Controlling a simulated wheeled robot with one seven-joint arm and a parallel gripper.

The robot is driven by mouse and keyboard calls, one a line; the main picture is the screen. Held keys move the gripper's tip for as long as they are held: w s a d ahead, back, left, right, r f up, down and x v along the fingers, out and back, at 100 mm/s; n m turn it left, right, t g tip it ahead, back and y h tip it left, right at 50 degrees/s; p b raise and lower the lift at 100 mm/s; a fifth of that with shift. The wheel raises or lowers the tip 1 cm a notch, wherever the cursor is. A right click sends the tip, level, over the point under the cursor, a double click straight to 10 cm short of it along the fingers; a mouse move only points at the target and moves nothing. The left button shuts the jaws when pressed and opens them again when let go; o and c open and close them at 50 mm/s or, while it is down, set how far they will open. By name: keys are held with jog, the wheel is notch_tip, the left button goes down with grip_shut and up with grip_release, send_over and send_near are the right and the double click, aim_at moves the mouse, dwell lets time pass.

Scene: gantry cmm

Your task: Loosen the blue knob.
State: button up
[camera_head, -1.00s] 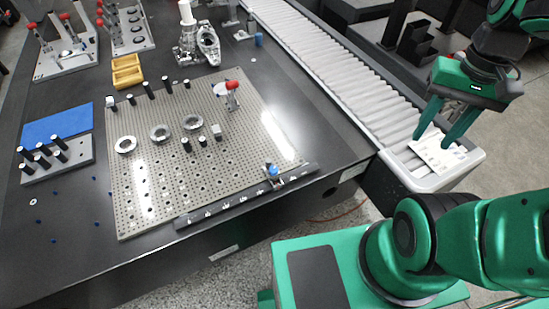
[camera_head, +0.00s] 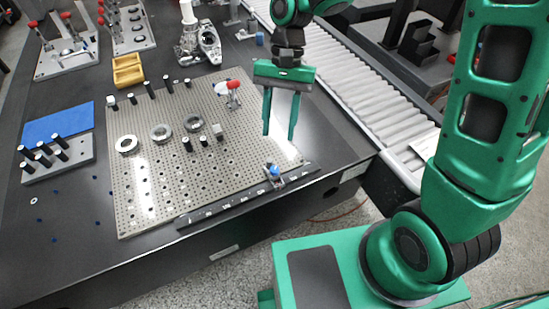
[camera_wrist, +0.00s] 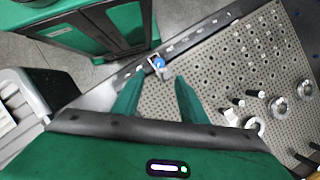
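The blue knob (camera_head: 275,170) sits on a small metal slide at the right end of the dark numbered rail (camera_head: 235,203), along the front edge of the perforated plate (camera_head: 160,195). It also shows in the wrist view (camera_wrist: 158,62), just beyond the fingertips. My gripper (camera_head: 279,137) is open and empty, fingers pointing down, above the plate's right part.
A red-handled clamp (camera_head: 233,88) stands on the plate left of my gripper. Metal rings (camera_head: 161,133) and black posts (camera_head: 187,145) stand farther left. A roller conveyor (camera_head: 385,125) runs along the table's right side. The plate around the knob is clear.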

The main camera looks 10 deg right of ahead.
aim_at(275, 168)
jog(key=x, duration=1)
jog(key=shift+f, duration=0.15)
jog(key=shift+c, duration=0.6)
grip_shut()
